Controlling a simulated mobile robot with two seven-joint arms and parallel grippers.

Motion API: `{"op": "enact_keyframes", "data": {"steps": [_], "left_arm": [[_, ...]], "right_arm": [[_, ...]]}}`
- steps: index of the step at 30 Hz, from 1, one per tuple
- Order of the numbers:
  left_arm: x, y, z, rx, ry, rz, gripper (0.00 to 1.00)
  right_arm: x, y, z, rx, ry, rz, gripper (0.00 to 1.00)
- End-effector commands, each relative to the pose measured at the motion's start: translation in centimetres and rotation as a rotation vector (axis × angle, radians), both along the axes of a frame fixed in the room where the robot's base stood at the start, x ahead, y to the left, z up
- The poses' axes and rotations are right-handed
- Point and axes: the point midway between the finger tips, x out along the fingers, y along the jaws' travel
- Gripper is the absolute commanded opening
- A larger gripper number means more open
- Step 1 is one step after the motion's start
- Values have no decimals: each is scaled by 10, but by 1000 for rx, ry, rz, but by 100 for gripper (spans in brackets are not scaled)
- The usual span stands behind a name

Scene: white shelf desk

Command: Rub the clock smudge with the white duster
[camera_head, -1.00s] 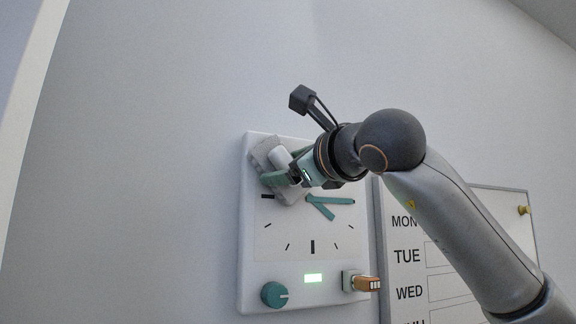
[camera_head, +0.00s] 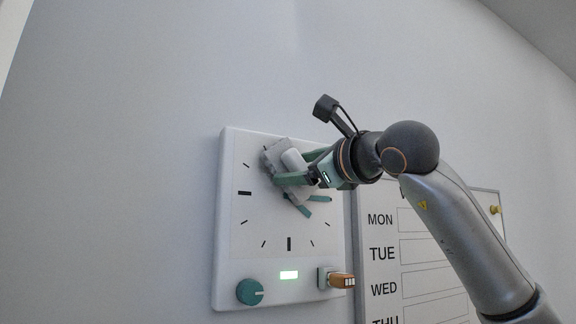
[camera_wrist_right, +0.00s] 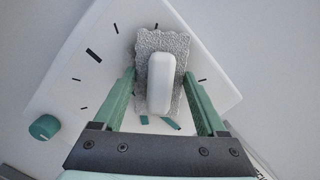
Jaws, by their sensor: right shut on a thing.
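The white clock (camera_head: 262,215) hangs on the wall, with dark tick marks and teal hands (camera_head: 308,207). My right gripper (camera_head: 300,179) is in front of the upper part of its face, shut on the white duster (camera_head: 292,159). The duster has a white grip and a grey textured pad, tilted and lying against or very close to the face; I cannot tell contact for sure. The right wrist view shows the duster (camera_wrist_right: 160,82) between the two green fingers, covering part of the face. No smudge shows; it may be behind the duster. My left gripper is out of view.
A weekday board (camera_head: 380,235) hangs close to the right, behind my right arm. The wall left of the clock is clear.

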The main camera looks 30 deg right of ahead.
Motion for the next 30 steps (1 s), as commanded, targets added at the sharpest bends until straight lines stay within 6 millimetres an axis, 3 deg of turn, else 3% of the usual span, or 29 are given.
{"op": "enact_keyframes", "data": {"steps": [3, 10, 23, 30], "left_arm": [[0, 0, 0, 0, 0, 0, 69], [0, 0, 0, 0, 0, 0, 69], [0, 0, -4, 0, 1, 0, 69], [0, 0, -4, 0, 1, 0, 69]], "right_arm": [[0, -10, 0, 1, 0, -1, 30], [2, -10, 0, 0, 0, 0, 30], [3, 24, -1, -2, 2, 1, 30], [3, 32, -1, -2, 3, 0, 30]]}}
